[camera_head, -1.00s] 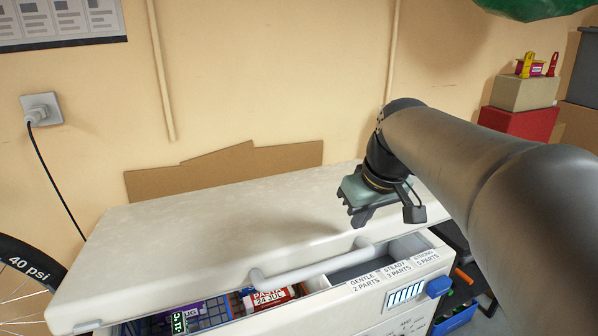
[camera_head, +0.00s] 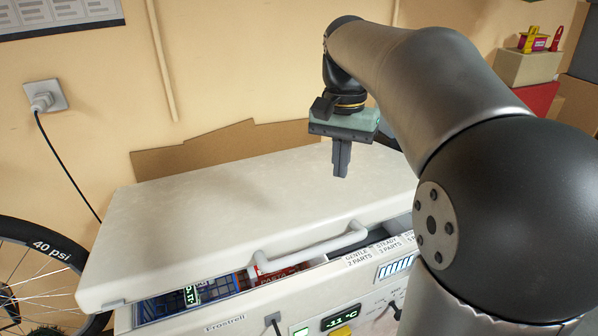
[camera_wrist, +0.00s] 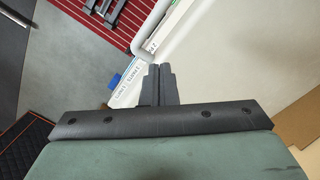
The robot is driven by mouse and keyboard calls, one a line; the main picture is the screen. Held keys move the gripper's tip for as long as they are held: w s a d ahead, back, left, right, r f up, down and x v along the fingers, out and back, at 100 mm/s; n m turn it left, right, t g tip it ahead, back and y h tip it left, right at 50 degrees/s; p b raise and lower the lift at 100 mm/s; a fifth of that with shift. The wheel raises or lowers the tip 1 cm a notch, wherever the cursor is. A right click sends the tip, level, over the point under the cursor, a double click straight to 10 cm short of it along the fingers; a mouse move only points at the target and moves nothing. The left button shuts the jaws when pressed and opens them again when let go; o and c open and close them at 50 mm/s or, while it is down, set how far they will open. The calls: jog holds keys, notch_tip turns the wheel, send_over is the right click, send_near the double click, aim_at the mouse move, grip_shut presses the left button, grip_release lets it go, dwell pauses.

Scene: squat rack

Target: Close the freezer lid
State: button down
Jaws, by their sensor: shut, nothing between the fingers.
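The white freezer lid (camera_head: 230,205) is partly open in the head view, with a gap along its front edge above the freezer body. Its pale handle (camera_head: 310,248) runs along the front edge. My gripper (camera_head: 341,176) is shut and empty, fingers pointing down, above the rear right part of the lid and behind the handle. In the wrist view the shut fingertips (camera_wrist: 160,68) show against the pale lid (camera_wrist: 230,60). I cannot tell whether they touch it. The freezer body (camera_head: 250,312) shows below the gap, with packages and a blue basket (camera_head: 218,289) inside.
A cardboard sheet (camera_head: 220,150) leans on the wall behind the lid. A bicycle wheel (camera_head: 35,270) stands at the left. A wall socket (camera_head: 45,96) with a cable is at upper left. Boxes (camera_head: 528,68) are stacked at the back right. My arm covers much of the right side.

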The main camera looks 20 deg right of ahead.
jog(key=w+a+m+g+p, duration=0.2)
jog(key=w+m+g+p, duration=0.1)
jog(key=m, duration=0.4)
jog(key=m+g, duration=0.1)
send_near(332, 241)
jog(key=shift+h, duration=0.4)
jog(key=x, duration=0.6)
jog(key=shift+s+a+f+p, duration=0.25)
jog(key=shift+a+f+p, duration=0.1)
jog(key=shift+f, duration=0.1)
